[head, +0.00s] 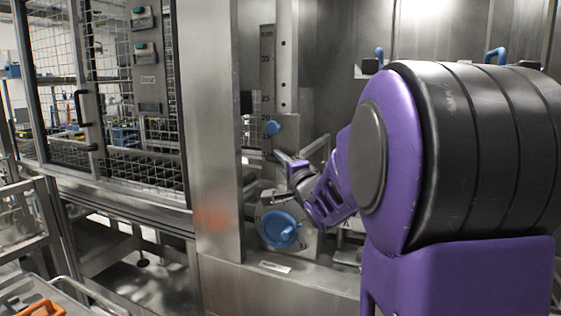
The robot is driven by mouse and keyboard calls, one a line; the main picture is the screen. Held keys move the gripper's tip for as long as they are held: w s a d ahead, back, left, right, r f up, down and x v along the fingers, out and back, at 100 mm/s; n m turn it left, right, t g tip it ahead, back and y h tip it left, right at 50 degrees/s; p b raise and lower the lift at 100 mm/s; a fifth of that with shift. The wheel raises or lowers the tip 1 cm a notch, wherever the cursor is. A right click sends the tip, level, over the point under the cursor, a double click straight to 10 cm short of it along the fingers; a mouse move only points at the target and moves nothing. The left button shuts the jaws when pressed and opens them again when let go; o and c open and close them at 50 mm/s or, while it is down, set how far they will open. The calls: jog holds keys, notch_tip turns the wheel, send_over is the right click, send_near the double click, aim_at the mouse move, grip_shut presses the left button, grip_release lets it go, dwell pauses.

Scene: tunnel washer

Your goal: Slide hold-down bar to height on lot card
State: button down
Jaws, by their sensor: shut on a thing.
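An upright cm scale (267,75) stands beside a pale vertical rail with holes (285,60) in the steel recess. A small blue knob (272,127) sits on the rail, level with the lower part of the scale. My gripper (283,163) is just below this knob, shut on what looks like the hold-down bar's grey metal. The fingertips and the bar's grip are small and dark. My purple and black arm hides the right part of the bar. I cannot make out a lot card or its height.
A large blue round handle (279,230) is below my gripper, with a small white label (275,267) on the ledge under it. A steel post (211,130) stands close on the left, beside a mesh guard door (110,100). Blue hooks (495,56) are at the back right.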

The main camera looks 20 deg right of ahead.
aim_at(280, 118)
notch_tip(280, 118, up, 11)
jog(key=p, duration=0.8)
jog(key=shift+f, duration=0.1)
jog(key=c, duration=0.8)
grip_release()
jog(key=shift+f, duration=0.1)
jog(key=shift+c, duration=0.2)
jog(key=shift+f, duration=0.15)
